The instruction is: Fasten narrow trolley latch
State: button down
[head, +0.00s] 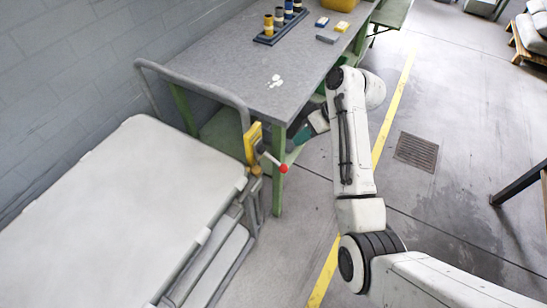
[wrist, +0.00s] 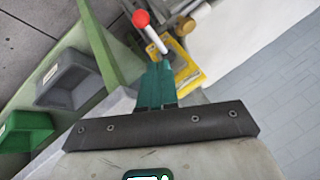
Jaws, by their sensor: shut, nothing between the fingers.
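The trolley (head: 125,180) has a pale top and a grey push handle, and stands at the left in the head view. Its latch is a yellow plate (head: 252,143) at the corner by the handle, with a metal lever ending in a red ball (head: 283,168). In the wrist view the yellow plate (wrist: 188,66) and the red ball (wrist: 141,18) lie just beyond my fingers. My gripper (head: 301,136), with teal fingers, is at the bench side of the latch. In the wrist view my gripper (wrist: 156,72) is shut and empty, its tips overlapping the plate and lever base; contact cannot be told.
A grey workbench (head: 240,75) with green legs stands close behind the latch. A grey bin (wrist: 68,80) and a green bin (wrist: 25,130) show left of my gripper. Open floor with a yellow line (head: 395,100) and a drain grate (head: 416,151) lies to the right.

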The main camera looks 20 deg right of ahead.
jog(key=x, duration=0.9)
jog(key=shift+s+a+f, duration=0.1)
jog(key=shift+a, duration=0.05)
jog(key=a, duration=0.1)
jog(key=a+f+p, duration=0.1)
jog(key=a, duration=0.1)
jog(key=shift+s+a+p, duration=0.1)
jog(key=shift+p, duration=0.2)
jog(key=shift+s+a+f, duration=0.1)
jog(key=shift+a+f, duration=0.05)
jog(key=shift+a, duration=0.4)
